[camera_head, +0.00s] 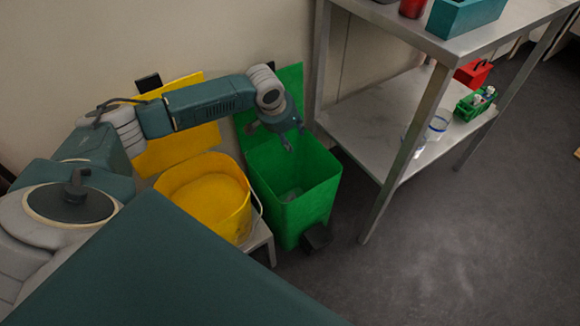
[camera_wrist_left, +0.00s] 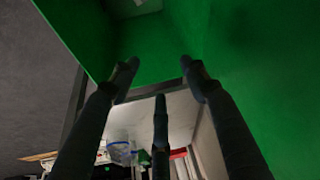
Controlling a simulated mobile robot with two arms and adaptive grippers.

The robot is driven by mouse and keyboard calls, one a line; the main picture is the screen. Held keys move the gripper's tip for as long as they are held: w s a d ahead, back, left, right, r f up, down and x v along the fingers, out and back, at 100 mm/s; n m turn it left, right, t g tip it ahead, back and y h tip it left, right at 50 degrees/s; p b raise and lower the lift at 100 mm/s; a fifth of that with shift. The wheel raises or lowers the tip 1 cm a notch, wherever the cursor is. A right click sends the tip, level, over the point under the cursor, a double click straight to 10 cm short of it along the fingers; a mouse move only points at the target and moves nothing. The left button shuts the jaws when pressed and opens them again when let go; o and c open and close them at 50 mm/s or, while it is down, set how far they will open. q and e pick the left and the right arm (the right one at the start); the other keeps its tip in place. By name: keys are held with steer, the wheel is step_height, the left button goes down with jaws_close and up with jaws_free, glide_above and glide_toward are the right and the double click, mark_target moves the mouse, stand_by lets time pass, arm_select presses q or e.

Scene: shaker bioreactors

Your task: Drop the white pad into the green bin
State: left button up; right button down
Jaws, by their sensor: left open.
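The green bin (camera_head: 293,213) stands on the floor with its lid raised at the back. My left gripper (camera_head: 271,136) is above the bin's opening, with its fingers spread and nothing between them. In the left wrist view the open fingers (camera_wrist_left: 160,78) show in front of the green bin wall (camera_wrist_left: 245,70). A small pale patch (camera_head: 291,194) lies low inside the bin, and a pale patch (camera_wrist_left: 136,7) also shows at the top of the left wrist view. It may be the white pad, but its shape is unclear. My right gripper is not in view.
A yellow bin (camera_head: 205,190) with its lid up stands left of the green one. A metal shelf table (camera_head: 372,130) stands close on the right, with beakers (camera_head: 437,125) and a green rack (camera_head: 474,104) on its lower shelf. The floor at the right is clear.

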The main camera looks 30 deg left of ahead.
arm_select(q)
steer(key=v, duration=1.2)
steer(key=shift+s, duration=0.1)
